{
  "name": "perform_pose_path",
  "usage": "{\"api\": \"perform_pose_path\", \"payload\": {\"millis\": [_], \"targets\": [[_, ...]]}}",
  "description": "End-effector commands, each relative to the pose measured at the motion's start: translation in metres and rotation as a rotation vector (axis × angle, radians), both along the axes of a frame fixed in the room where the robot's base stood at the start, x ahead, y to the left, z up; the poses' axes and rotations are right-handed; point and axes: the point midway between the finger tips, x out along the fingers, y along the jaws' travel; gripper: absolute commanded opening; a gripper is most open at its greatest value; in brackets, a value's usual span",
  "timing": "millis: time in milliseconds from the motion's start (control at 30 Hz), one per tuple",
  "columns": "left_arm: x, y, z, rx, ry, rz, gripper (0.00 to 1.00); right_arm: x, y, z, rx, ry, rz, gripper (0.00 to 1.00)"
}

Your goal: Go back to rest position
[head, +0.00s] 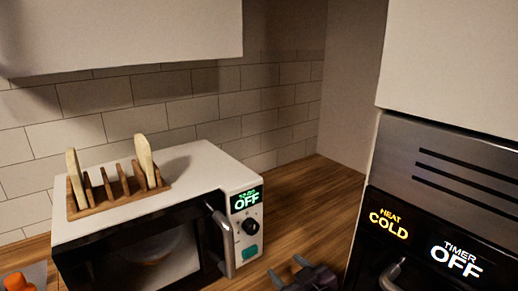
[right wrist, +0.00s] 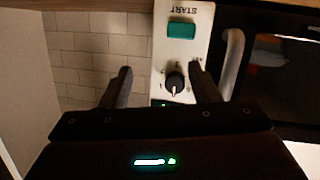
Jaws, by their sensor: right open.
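My right gripper (head: 300,272) is low in the head view, in front of the wooden counter and to the right of the microwave (head: 152,262). Its jaws are open and empty. In the right wrist view the two spread fingers (right wrist: 160,67) point at the microwave's control panel, which appears upside down. The dark knob (right wrist: 174,82) shows between the fingers, with the green start button (right wrist: 181,30) above it. No contact with the panel is visible. My left gripper is in neither view.
A wooden rack (head: 117,193) with upright pale slabs stands on the microwave, whose display reads OFF. An oven (head: 440,190) showing COLD and OFF stands at right. Bare counter (head: 300,205) lies between. Orange objects (head: 15,282) sit at lower left. A cabinet (head: 130,35) hangs above.

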Motion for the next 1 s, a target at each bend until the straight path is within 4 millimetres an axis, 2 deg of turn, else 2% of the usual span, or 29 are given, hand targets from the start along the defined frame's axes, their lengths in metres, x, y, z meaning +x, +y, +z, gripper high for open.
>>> {"api": "perform_pose_path", "payload": {"millis": [33,100,300,500,733,1000], "targets": [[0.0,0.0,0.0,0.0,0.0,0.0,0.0,-0.017,-0.013,-0.019,-0.022,0.1,-0.061,0.56],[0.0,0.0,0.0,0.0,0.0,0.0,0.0,-0.042,-0.034,-0.043,-0.063,0.243,-0.142,0.56],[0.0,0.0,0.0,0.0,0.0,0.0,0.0,-0.108,-0.077,-0.085,-0.145,0.558,-0.281,0.56],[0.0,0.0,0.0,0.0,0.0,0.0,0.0,-0.165,-0.102,-0.105,-0.19,0.788,-0.354,0.56],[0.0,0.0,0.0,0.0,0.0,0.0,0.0,-0.228,-0.122,-0.115,-0.225,1.022,-0.403,0.56],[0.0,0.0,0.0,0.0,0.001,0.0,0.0,-0.212,-0.119,-0.185,-0.236,1.044,-0.397,0.56]]}}
